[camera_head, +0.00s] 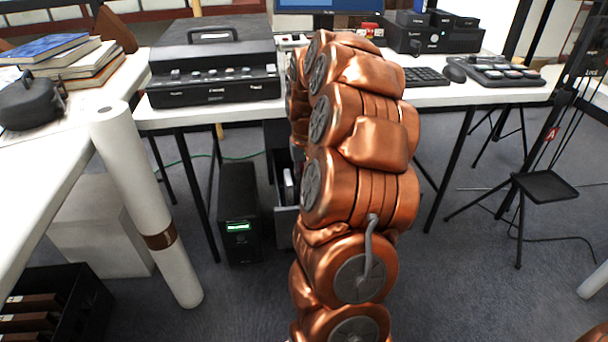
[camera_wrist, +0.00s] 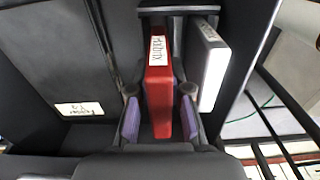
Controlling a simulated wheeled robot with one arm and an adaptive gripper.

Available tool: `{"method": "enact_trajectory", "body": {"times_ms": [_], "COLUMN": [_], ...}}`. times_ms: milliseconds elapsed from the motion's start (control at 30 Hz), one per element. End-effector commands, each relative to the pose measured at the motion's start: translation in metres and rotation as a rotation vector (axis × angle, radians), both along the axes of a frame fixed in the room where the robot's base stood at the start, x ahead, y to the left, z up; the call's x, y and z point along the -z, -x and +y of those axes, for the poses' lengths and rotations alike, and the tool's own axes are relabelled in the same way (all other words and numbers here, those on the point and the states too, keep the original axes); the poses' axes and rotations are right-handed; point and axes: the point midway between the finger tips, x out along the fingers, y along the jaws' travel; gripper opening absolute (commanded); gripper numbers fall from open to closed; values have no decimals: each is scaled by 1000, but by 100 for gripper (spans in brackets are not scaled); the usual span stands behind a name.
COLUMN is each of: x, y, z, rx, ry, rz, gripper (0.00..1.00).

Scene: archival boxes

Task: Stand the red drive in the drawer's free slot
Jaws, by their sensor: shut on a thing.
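The red drive (camera_wrist: 159,88), with a white label on its edge, is in the middle of the wrist view. My gripper (camera_wrist: 160,118) is shut on it, one purple-padded finger on each side. A white drive (camera_wrist: 214,70) stands close to its right, under or against a dark bar (camera_wrist: 180,10). I cannot tell whether the red drive's lower end is inside a slot or above it. In the head view the open drawer (camera_head: 286,220) shows below the desk, with a pale drive (camera_head: 288,186) in it; my arm hides the gripper and the red drive.
A black tower unit (camera_head: 238,212) with a green display stands left of the drawer. The desk (camera_head: 430,97) above holds a large black case (camera_head: 213,60), keyboard and other devices. A white roll (camera_head: 145,200) leans at the left. A dark labelled panel (camera_wrist: 50,70) fills the wrist view's left.

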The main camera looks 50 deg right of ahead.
Motion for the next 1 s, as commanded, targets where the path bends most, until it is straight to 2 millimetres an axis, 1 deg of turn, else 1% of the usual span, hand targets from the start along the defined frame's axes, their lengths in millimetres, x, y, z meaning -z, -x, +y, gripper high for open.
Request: {"method": "enact_trajectory", "body": {"times_ms": [567,1000], "x": [4,11], "y": [0,1], "z": [0,0], "rx": [0,0], "ry": [-1,-2], "rz": [2,2], "gripper": [0,0]}}
